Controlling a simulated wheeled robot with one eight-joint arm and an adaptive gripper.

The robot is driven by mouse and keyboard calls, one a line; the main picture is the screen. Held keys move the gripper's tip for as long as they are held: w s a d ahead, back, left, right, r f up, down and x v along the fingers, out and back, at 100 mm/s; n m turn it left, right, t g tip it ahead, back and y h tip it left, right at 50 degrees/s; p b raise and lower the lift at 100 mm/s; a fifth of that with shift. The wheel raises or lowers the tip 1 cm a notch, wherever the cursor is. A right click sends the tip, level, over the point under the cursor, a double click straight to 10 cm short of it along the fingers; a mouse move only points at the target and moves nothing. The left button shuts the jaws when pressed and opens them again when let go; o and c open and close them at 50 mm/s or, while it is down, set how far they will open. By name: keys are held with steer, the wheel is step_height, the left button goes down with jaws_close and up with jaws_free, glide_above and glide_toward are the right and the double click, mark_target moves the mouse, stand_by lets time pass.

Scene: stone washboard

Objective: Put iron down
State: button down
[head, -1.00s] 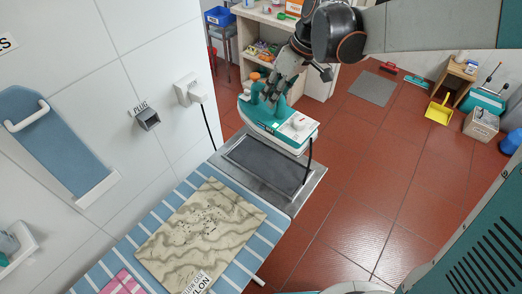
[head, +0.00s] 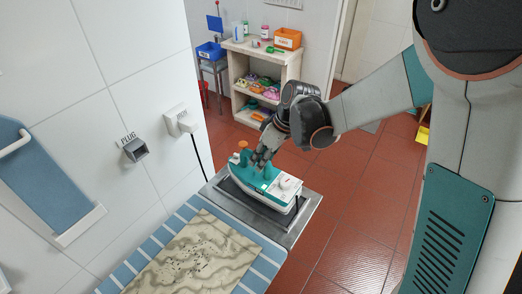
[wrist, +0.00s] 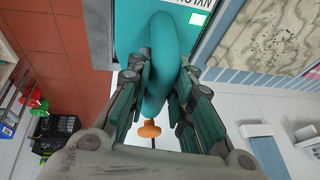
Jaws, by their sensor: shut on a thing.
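A teal and white iron (head: 268,187) is over the dark pad of the metal rest (head: 226,209) at the far end of the ironing board. Whether its base touches the pad is hard to tell. My gripper (head: 263,163) is shut on the iron's teal handle, with a finger on each side of it. In the wrist view the handle (wrist: 162,62) runs between the fingers, and an orange knob (wrist: 150,129) shows below it.
A patterned cloth (head: 195,255) lies on the blue striped board (head: 262,272) before the rest. A white wall with a plug holder (head: 134,150) and a cord stands at left. A shelf (head: 262,75) stands behind. Red floor is open at right.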

mark_target(261, 174)
steer(key=shift+f+b, duration=0.6)
steer(key=shift+f, duration=1.95)
steer(key=c, duration=1.4)
jaws_free()
steer(key=shift+r, duration=0.1)
steer(key=p+v, duration=0.3)
steer(key=v, duration=0.9)
steer(key=s+d+r+m+t+h, duration=0.1)
steer(key=s+d+r+m+t, duration=0.1)
steer(key=s, duration=0.4)
steer(key=s+d+r+m+t+h, duration=0.1)
steer(key=s+d+r+m+t, duration=0.1)
steer(key=s+d+r+m, duration=0.2)
steer(key=s+d+r+m+t+h, duration=0.2)
steer(key=s+d+r+m, duration=0.2)
steer(key=s, duration=0.5)
steer(key=shift+s+d, duration=0.15)
steer(key=shift+d, duration=0.35)
steer(key=shift+s+d, duration=0.15)
steer(key=shift+d, duration=0.3)
